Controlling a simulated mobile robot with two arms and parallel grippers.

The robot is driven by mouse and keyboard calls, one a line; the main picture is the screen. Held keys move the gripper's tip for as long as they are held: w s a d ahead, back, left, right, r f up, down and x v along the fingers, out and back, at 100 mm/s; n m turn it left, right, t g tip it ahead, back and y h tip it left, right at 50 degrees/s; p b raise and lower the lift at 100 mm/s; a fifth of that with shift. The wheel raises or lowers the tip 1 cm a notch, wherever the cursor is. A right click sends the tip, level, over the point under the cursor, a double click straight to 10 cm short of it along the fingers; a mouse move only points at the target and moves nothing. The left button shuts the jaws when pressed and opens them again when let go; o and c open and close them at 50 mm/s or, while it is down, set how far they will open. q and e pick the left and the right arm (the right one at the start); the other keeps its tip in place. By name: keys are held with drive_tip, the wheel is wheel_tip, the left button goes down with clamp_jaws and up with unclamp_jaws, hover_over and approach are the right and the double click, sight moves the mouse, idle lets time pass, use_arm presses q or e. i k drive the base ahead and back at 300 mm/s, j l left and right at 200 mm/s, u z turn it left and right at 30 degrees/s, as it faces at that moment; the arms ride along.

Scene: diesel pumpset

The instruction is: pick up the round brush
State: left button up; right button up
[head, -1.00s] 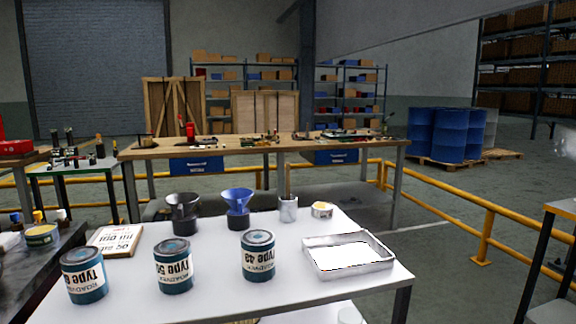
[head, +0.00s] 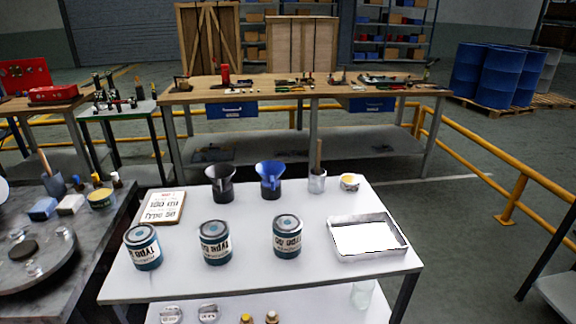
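No bristles that would mark the round brush show clearly. A wooden handle (head: 319,155) stands upright in a light grey cup (head: 317,183) at the back of the white table (head: 190,275). Another wooden handle (head: 44,162) leans out of a blue-grey cup (head: 55,184) on the dark round-edged table at the left. The lower ends of both handles are hidden in their cups, so I cannot tell which is the round brush. Neither of my grippers is in view.
A long workbench (head: 300,92) stands behind. Open floor and yellow rails (head: 510,200) lie right.

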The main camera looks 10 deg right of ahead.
sight(319, 149)
drive_tip(key=i+l+u, duration=0.2)
drive_tip(key=l, duration=0.4)
drive_tip(key=i+l+u, duration=0.1)
drive_tip(key=l+u, duration=0.15)
drive_tip(key=l, duration=0.35)
drive_tip(key=i+l+u, duration=0.2)
drive_tip(key=l, duration=0.4)
drive_tip(key=k, duration=0.1)
